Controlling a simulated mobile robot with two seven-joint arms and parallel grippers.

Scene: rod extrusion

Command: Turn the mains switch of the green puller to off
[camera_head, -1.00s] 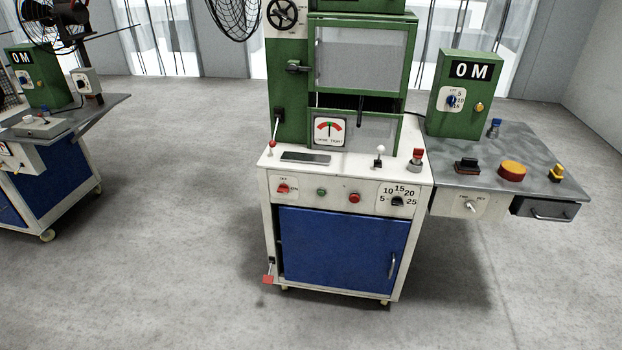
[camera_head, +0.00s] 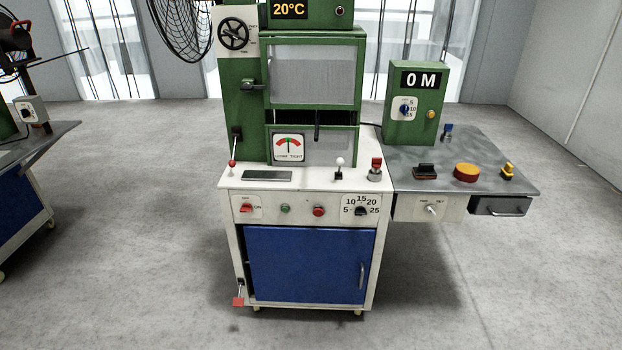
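A green machine (camera_head: 250,135) with a window stands on a white cabinet (camera_head: 231,262) with a blue door, in the middle of the head view. On the cabinet's front panel, at its left end, is a red rotary switch (camera_head: 246,208) on a small white plate with tiny labels. The red handle looks roughly level, pointing toward the right-hand label; the lettering is too small to read surely. Beside it are a green button (camera_head: 285,209), a red button (camera_head: 318,211) and a black dial (camera_head: 361,211) marked 5 to 25. Neither of my grippers is in view.
A grey side table (camera_head: 450,170) adjoins at right, carrying a green box (camera_head: 414,125) reading 0 M and several controls. Another bench (camera_head: 30,150) stands at far left. Open floor lies in front.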

